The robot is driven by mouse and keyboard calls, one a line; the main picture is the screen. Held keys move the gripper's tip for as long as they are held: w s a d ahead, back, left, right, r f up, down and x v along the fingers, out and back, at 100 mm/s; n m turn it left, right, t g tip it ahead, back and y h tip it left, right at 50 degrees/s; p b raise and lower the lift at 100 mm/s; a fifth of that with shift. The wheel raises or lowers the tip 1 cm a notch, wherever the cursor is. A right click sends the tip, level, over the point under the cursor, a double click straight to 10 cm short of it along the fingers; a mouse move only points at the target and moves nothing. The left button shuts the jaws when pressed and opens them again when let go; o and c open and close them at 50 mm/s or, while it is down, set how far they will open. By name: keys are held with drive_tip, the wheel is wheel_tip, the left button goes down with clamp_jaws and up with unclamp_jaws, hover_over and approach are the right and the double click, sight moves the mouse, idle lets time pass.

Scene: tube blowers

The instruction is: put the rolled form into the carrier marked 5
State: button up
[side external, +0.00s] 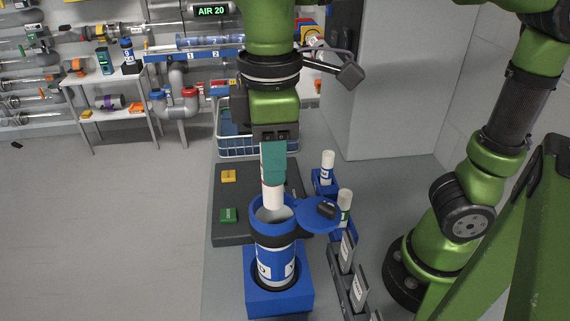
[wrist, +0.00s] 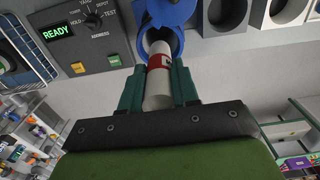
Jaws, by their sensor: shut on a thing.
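The rolled form (side external: 272,194) is a white roll with a red band, held upright in my gripper (side external: 273,165). Its lower end is just above or at the open mouth of the blue carrier (side external: 275,250); I cannot tell whether it has entered. The carrier stands in a blue square holder (side external: 278,298), its round blue lid (side external: 318,213) swung open to the right. The number on the carrier is not readable. In the wrist view the teal fingers (wrist: 158,90) are shut on the roll (wrist: 158,80), which points at the blue rim (wrist: 178,45).
A dark panel (side external: 230,198) with yellow and green buttons lies behind the carrier; its display reads READY in the wrist view (wrist: 58,31). White-and-blue carriers (side external: 328,168) and grey labelled slots (side external: 352,275) stand to the right. A wire basket (side external: 235,147) is behind.

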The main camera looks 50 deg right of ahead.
sight(274, 189)
drive_tip(key=shift+f, duration=2.95)
drive_tip(key=o, duration=1.1)
wheel_tip(274, 189, up, 17)
drive_tip(key=shift+f, duration=0.1)
